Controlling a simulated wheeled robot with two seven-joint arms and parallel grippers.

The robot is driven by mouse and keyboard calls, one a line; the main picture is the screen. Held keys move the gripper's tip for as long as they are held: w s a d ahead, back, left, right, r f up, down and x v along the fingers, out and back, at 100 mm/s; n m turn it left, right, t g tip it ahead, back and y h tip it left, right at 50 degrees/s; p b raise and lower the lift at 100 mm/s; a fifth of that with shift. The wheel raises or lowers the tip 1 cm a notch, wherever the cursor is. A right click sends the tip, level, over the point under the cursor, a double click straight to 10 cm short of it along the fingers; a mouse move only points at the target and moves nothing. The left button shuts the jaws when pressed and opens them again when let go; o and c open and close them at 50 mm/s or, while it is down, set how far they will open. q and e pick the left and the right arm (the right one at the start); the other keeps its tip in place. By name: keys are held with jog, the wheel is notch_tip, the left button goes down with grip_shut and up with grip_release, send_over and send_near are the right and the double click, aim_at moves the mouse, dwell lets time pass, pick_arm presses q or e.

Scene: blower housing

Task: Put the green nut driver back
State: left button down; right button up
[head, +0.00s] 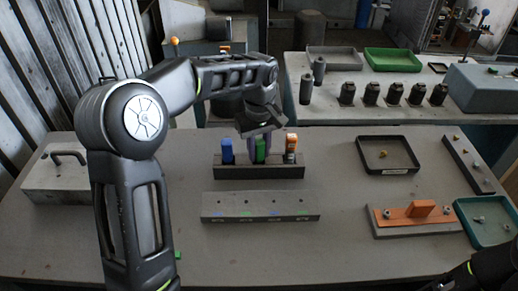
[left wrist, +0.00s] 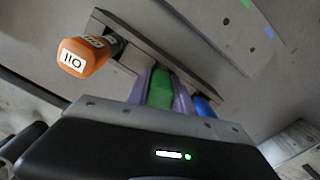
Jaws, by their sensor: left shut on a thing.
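The green nut driver (head: 260,150) stands at the middle of a dark rack (head: 280,173), between a blue driver (head: 227,151) and an orange one (head: 291,147). My left gripper (head: 258,148) is above the rack, pointing down, with its purple fingers shut on the green handle. The left wrist view shows the green handle (left wrist: 160,90) between both fingers, with the orange driver (left wrist: 85,55) at the left and the blue driver (left wrist: 204,107) at the right. The rack hides the green driver's lower end, so I cannot tell how deep it sits. My right gripper is out of view.
A grey block with small holes and coloured marks (head: 262,208) lies in front of the rack. A black tray (head: 365,164), an orange part on a grey base (head: 415,216) and a green-rimmed tray (head: 474,240) stand right. A grey box (head: 55,180) is left. The table front is mostly clear.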

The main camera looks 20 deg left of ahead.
pick_arm(q)
jog(key=shift+r, duration=0.1)
dwell(0.3)
jog(key=c, duration=0.6)
grip_release()
jog(key=shift+r+p, duration=3.15)
jog(key=shift+r, duration=0.85)
jog(key=shift+f, duration=0.1)
